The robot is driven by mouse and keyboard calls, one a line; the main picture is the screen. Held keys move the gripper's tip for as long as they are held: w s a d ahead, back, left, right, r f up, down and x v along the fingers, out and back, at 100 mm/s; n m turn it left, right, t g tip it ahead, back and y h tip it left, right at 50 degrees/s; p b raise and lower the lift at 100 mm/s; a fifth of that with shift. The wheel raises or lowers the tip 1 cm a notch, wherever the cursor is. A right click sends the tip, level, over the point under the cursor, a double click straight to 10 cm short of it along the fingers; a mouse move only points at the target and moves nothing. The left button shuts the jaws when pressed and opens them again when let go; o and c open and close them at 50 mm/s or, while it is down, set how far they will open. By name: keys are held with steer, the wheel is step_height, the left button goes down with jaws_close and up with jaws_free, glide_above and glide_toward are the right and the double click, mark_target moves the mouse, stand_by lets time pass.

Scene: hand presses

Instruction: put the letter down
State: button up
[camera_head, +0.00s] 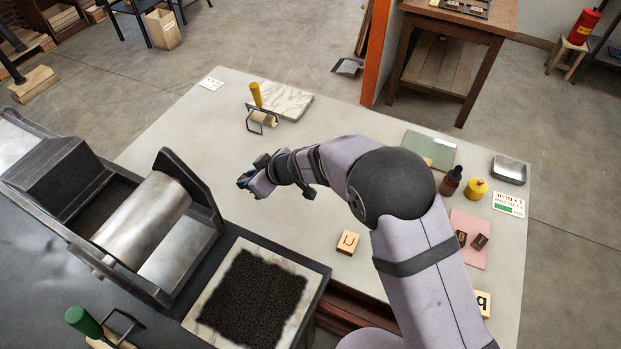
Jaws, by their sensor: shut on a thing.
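My gripper (246,181) is over the left middle part of the pale table (190,135), and its jaws are shut on the letter. The letter is mostly hidden at the fingertips, and its face cannot be read from here. I cannot tell how high it is above the table. A wooden letter block marked U (347,242) lies on the table, right of and nearer than my gripper. Another block with a dark letter (483,303) shows partly at the lower right beside my arm.
A pink mat (470,222) holds two dark blocks. A roller (262,118) stands by a marble slab (287,100). A dark bottle (451,181) and a yellow pot (476,188) are at right. The press (145,215) and dark textured slab (250,298) are at front left.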

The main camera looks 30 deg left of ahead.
steer(key=w+d+r+m+t+h+p, duration=0.1)
steer(key=w+d+r+m+t, duration=0.2)
steer(key=w+d, duration=1.15)
steer(key=w+d+r+m+t+h, duration=0.15)
steer(key=w+d+m, duration=0.35)
steer(key=w+d, duration=0.95)
steer(key=s+d+m+t+h, duration=0.3)
steer(key=d+m+h, duration=0.15)
steer(key=d, duration=2.15)
steer(key=s+d+f+m, duration=0.2)
steer(key=s+d, duration=0.1)
steer(key=d, duration=0.3)
steer(key=s+a, duration=0.1)
steer(key=s+f+n, duration=0.1)
steer(key=s, duration=0.1)
steer(key=s+a+f+n+y+p, duration=0.1)
steer(key=s, duration=0.1)
steer(key=shift+a, duration=0.3)
steer(key=shift+n+g+y, duration=0.25)
steer(key=shift+n+y, duration=0.05)
steer(key=shift+n, duration=0.05)
